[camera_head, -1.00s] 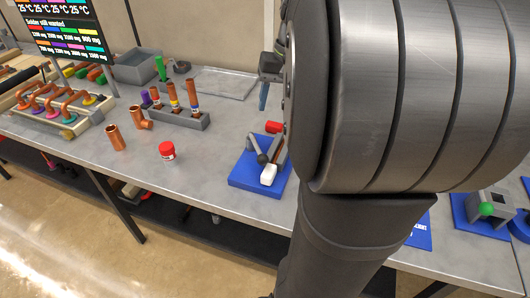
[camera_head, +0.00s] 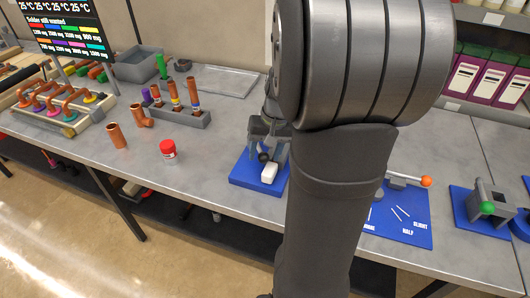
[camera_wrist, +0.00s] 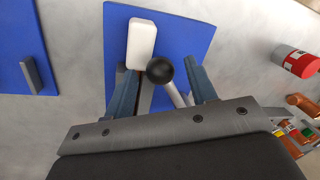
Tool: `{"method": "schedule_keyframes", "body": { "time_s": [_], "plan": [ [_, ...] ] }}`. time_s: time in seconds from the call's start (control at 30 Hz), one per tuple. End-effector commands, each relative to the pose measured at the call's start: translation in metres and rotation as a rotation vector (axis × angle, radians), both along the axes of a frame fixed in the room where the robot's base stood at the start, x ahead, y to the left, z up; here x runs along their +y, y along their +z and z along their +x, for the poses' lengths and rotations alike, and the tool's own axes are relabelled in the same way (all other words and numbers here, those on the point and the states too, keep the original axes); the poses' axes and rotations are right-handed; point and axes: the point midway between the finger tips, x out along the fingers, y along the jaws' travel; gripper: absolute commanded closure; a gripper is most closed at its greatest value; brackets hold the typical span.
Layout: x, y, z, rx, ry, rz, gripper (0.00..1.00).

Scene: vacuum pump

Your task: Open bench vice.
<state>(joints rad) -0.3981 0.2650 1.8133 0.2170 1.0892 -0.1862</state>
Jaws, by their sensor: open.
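The bench vice appears to be the small fixture on a blue plate (camera_head: 245,180), with a black ball-ended lever (camera_head: 263,157) and a white block (camera_head: 269,173). In the wrist view, the black ball (camera_wrist: 160,71) tops a light rod beside the white block (camera_wrist: 141,43), over the blue plate (camera_wrist: 185,28). My gripper (camera_head: 269,142) is over the fixture; in the wrist view its open fingers (camera_wrist: 162,72) stand on either side of the ball and rod. I cannot tell if a finger touches them. My gripper hides much of the fixture.
A red-capped jar (camera_head: 168,151) and copper fittings (camera_head: 117,136) stand left of the fixture. A grey rack (camera_head: 183,116) holds upright copper pipes. To the right are a blue board with an orange-knobbed lever (camera_head: 405,181) and a green-knobbed grey fixture (camera_head: 487,206).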

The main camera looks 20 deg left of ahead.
Motion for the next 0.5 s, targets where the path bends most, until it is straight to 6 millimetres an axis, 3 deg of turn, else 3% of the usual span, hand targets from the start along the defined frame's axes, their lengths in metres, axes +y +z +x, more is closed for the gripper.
{"method": "schedule_keyframes", "body": {
  "time_s": [0.37,0.5],
  "plan": [
    [0.0012,-0.0066,-0.0006,0.0,0.0,0.0,0.48],
    [0.0012,-0.0065,-0.0006,0.0,0.0,0.0,0.74]
  ]
}}
